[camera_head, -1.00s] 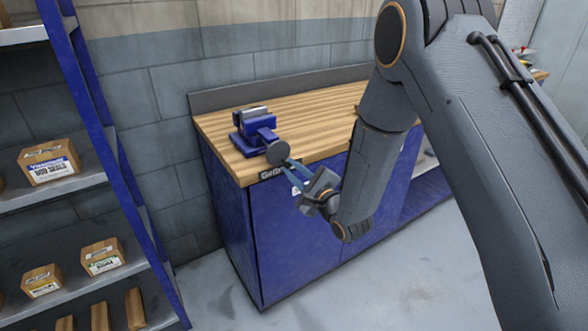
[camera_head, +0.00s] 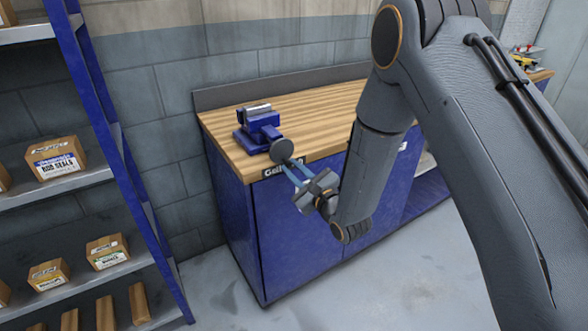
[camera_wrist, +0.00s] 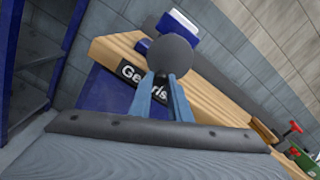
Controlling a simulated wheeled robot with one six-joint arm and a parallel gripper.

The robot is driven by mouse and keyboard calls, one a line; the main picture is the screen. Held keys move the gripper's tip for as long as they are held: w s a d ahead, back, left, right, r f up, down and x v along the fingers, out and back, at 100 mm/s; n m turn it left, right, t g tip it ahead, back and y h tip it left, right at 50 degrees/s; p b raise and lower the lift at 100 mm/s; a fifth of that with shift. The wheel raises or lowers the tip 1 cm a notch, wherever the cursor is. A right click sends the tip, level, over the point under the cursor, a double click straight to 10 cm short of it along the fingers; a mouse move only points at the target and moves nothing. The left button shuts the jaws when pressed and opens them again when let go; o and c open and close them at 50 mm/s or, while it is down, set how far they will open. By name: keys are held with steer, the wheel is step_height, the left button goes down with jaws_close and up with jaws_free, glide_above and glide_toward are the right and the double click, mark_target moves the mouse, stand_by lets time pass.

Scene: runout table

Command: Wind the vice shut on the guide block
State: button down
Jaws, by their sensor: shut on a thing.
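The blue vice (camera_head: 258,132) stands on the bench top near its left front corner. Its round grey handwheel (camera_head: 282,150) faces out over the front edge. My gripper (camera_head: 291,165) reaches it from the front, its two blue-grey fingers shut on the handwheel. In the wrist view the handwheel (camera_wrist: 170,54) lies at the tips of my gripper (camera_wrist: 163,80), hiding most of the vice (camera_wrist: 180,24). A pale metal strip shows on top of the vice; I cannot tell the guide block from the jaws there.
The wooden bench top (camera_head: 310,120) is clear right of the vice. A blue cabinet front (camera_head: 290,230) lies below my gripper. A blue-framed shelf rack (camera_head: 100,130) with cardboard boxes (camera_head: 52,158) stands at left. Red and green items (camera_wrist: 295,140) show at the right of the wrist view.

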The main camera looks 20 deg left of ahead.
steer(key=c, duration=1.8)
jaws_free()
steer(key=shift+o, duration=0.2)
steer(key=n+b, duration=0.1)
steer(key=n, duration=0.4)
steer(key=shift+n, duration=0.3)
steer(key=n, duration=0.6)
steer(key=shift+b, duration=0.4)
steer(key=n+b, duration=0.1)
steer(key=n, duration=0.6)
steer(key=n+b, duration=0.1)
steer(key=n, duration=0.5)
steer(key=shift+n+b, duration=0.3)
steer(key=shift+b, duration=0.05)
